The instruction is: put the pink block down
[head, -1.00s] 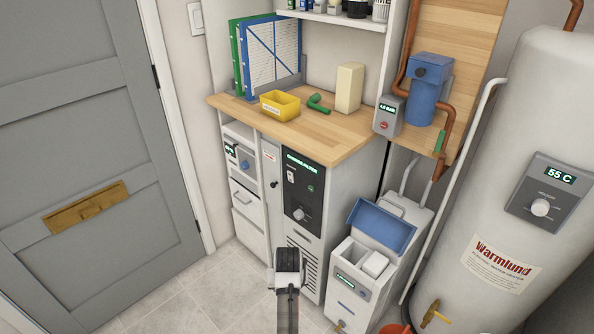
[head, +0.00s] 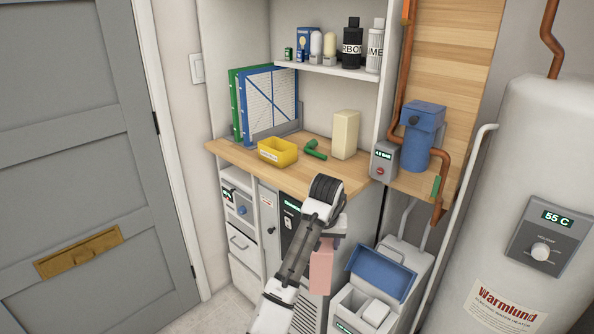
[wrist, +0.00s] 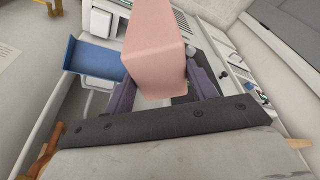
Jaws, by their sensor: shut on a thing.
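The pink block (head: 321,268) is a plain pale-pink box. It hangs below my gripper (head: 328,238), in front of the dark-panelled cabinet and apart from the counter. In the wrist view the pink block (wrist: 155,50) sits between the two dark fingers of my gripper (wrist: 165,88), which are shut on it. My arm hides part of the cabinet front in the head view.
The wooden counter (head: 235,155) holds a yellow bin (head: 277,152), a green pipe piece (head: 314,150), a cream block (head: 345,134) and upright binders. Its front edge is clear. A white unit with a raised blue lid (head: 380,273) stands right of my gripper; a tank stands farther right.

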